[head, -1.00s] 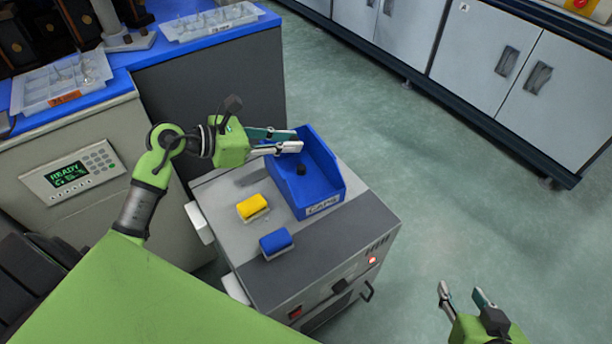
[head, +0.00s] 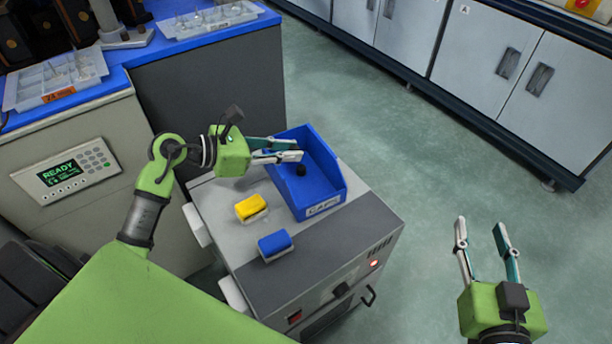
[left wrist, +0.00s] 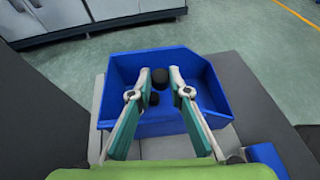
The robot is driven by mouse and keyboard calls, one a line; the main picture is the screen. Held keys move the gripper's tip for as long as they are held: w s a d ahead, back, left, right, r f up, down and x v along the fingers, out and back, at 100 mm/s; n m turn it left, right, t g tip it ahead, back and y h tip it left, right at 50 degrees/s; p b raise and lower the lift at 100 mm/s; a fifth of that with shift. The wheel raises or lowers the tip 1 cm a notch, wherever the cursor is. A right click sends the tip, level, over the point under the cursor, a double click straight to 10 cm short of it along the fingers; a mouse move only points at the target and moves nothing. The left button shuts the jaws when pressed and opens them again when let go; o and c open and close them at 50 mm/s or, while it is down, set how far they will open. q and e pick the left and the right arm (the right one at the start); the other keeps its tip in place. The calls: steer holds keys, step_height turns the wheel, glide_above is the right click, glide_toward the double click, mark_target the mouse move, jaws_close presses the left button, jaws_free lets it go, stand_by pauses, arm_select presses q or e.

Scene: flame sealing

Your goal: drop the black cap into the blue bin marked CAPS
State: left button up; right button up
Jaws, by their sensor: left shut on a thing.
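The blue bin (head: 335,188) with a CAPS label stands on the grey cabinet. My left gripper (head: 297,150) is over the bin. In the left wrist view its fingertips (left wrist: 159,71) are on both sides of a black cap (left wrist: 160,77), and the gripper is shut on it. The fingers hide this cap in the head view. Another small black piece (left wrist: 153,98) shows lower in the left wrist view. A black piece (head: 300,170) lies inside the bin in the head view. My right gripper (head: 481,222) is open and empty, over the floor at right.
A yellow block (head: 251,207) and a blue block (head: 275,244) sit on the grey cabinet top (head: 225,225) beside the bin. A blue-topped bench (head: 190,42) with clear trays stands at the back left. Green floor (head: 420,160) is free at right.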

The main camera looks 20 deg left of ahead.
stand_by(0.3)
arm_select(q)
steer(key=o, duration=0.8)
steer(key=shift+s+a, duration=0.1)
steer(key=v, duration=1.1)
steer(key=shift+s+a+r, duration=0.1)
steer(key=shift+s+a, duration=0.15)
steer(key=shift+s, duration=0.1)
